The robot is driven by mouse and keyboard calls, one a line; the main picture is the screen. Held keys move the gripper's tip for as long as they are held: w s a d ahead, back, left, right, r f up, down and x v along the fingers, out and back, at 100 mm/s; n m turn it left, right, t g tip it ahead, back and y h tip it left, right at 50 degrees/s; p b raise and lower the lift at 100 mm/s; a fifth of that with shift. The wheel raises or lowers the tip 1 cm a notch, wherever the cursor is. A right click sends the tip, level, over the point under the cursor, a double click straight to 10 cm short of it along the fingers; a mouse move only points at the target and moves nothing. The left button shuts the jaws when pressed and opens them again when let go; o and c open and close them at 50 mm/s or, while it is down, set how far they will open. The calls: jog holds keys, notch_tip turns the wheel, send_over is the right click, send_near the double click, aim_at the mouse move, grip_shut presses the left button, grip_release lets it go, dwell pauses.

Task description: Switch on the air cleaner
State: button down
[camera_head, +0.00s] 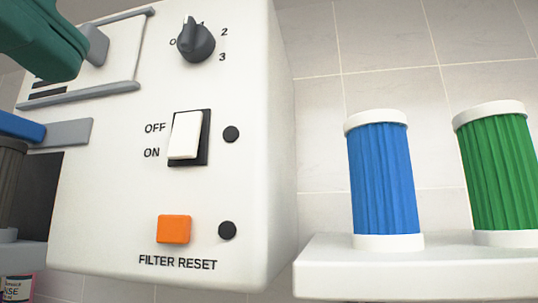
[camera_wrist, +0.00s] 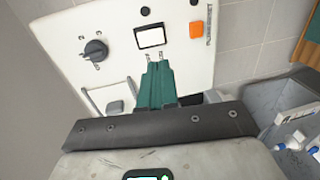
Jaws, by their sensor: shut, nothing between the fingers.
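The air cleaner (camera_head: 110,200) is a white box on the left of the head view, its front panel facing me. Its white rocker switch (camera_head: 184,136), marked OFF above ON, sits in a black frame; it also shows in the wrist view (camera_wrist: 150,37). I cannot tell which end is pressed in. The dark round lamp (camera_head: 231,134) beside the switch is unlit. My gripper's teal fingers are at the upper left of the head view (camera_head: 60,62). In the wrist view my gripper (camera_wrist: 158,66) is shut and empty, its tips appearing just below the switch; contact is unclear.
A grey dial (camera_head: 196,41) points up, near a half-hidden 1. An orange FILTER RESET button (camera_head: 174,229) has an unlit lamp (camera_head: 227,230) beside it. A blue filter (camera_head: 383,180) and a green filter (camera_head: 497,172) stand on a white shelf (camera_head: 420,273) at right.

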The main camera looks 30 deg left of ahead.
aim_at(180, 151)
jog(key=p+x, duration=0.3)
jog(key=x, duration=0.7)
jog(key=shift+w, duration=0.25)
jog(key=shift+w+a+f+p, duration=0.1)
jog(key=shift+w+a+p, duration=0.05)
jog(key=shift+w+p, duration=0.3)
jog(key=shift+f, duration=0.1)
jog(key=b, duration=0.2)
jog(key=shift+w+f+b, duration=0.2)
jog(key=shift+f+b, duration=0.1)
jog(key=shift+f, duration=0.05)
jog(key=shift+r+p, duration=0.35)
jog(key=shift+s+f, duration=0.1)
